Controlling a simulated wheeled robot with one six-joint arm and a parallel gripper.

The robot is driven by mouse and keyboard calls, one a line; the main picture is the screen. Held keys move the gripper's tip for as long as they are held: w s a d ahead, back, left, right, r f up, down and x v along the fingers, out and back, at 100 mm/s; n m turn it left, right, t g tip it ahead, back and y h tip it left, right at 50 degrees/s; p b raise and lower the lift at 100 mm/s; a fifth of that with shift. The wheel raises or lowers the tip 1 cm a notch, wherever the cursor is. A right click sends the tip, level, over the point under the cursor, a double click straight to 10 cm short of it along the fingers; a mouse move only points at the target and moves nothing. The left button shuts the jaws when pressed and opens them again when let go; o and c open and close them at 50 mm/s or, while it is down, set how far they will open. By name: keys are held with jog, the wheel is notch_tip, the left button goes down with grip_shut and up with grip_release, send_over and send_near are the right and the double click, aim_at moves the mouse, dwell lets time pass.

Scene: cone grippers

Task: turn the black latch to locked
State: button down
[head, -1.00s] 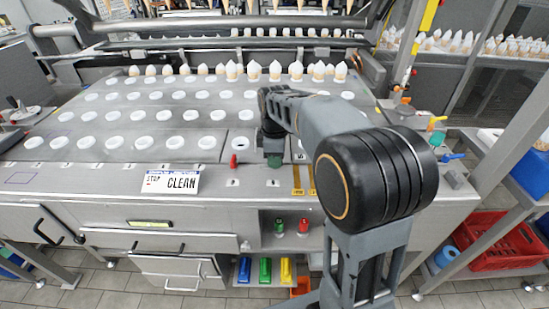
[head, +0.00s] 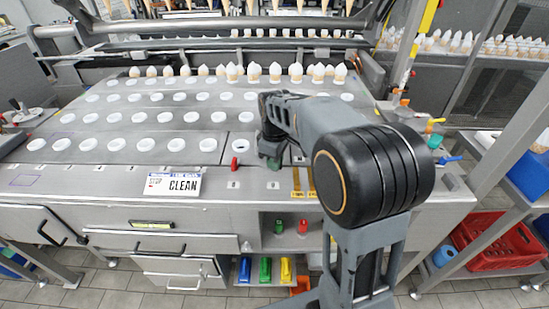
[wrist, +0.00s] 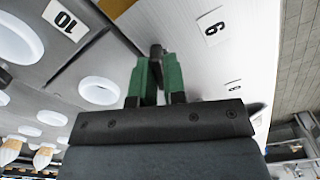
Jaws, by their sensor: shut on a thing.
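My gripper (head: 273,164) is at the front strip of the steel machine top, in the head view. In the wrist view its two green fingers (wrist: 156,72) are shut on a small dark piece, which looks like the black latch (wrist: 156,50); its top shows between the fingertips. The latch's base and the way it points are hidden by the fingers. In the head view my gripper and wrist hide the latch. A red latch (head: 235,163) stands upright just left of my gripper, apart from it.
Number labels, such as 6 (wrist: 212,28) and 10 (wrist: 64,20), lie on the surface. Rows of white-rimmed holes (head: 162,145) and several cones (head: 232,72) fill the top behind. Yellow strips (head: 297,182) lie to the right.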

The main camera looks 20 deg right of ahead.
jog(key=m+p, duration=0.2)
jog(key=m, duration=0.4)
jog(key=shift+r+m, duration=0.15)
jog(key=shift+m, duration=0.15)
jog(key=m+p, duration=0.1)
jog(key=m, duration=0.4)
jog(key=shift+m, duration=0.4)
jog(key=c, duration=1.2)
grip_release()
notch_tip(320, 180, up, 14)
jog(key=shift+f+p, duration=0.2)
jog(key=shift+p, duration=0.5)
